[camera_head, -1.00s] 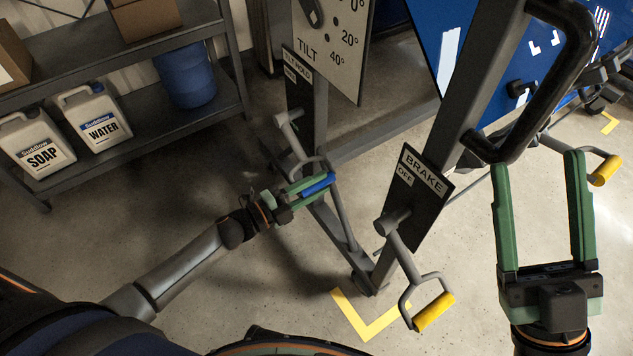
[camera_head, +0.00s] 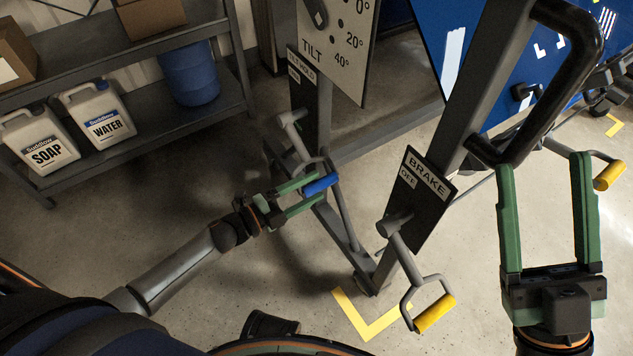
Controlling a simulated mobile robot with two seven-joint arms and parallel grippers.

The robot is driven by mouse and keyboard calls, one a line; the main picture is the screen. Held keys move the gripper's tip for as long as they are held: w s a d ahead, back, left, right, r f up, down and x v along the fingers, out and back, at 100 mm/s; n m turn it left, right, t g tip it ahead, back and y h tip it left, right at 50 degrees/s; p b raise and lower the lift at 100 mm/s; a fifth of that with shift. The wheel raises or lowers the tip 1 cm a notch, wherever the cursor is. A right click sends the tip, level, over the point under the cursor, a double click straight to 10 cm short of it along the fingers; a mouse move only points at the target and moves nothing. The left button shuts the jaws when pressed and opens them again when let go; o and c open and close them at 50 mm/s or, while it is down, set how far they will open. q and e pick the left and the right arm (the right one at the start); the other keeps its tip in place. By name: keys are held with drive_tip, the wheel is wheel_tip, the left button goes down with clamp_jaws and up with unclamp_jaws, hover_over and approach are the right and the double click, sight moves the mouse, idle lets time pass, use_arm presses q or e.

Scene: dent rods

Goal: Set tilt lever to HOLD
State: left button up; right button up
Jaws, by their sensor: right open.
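The tilt lever is grey with a blue grip (camera_head: 321,184) and hangs down from its pivot (camera_head: 291,119) on the left post. My right gripper (camera_head: 540,165) is open and empty at the right, below a black looped handle.
The brake lever with a yellow grip (camera_head: 434,313) hangs under the "BRAKE" plate (camera_head: 423,183), right of the tilt lever. A black looped handle (camera_head: 560,75) is at upper right. A shelf (camera_head: 150,140) with jugs and a blue drum stands at left. Floor between shelf and posts is clear.

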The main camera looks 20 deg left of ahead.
use_arm(q)
drive_tip(key=p+v, duration=0.2)
drive_tip(key=v, duration=0.8)
drive_tip(key=shift+a, duration=0.2)
idle(0.3)
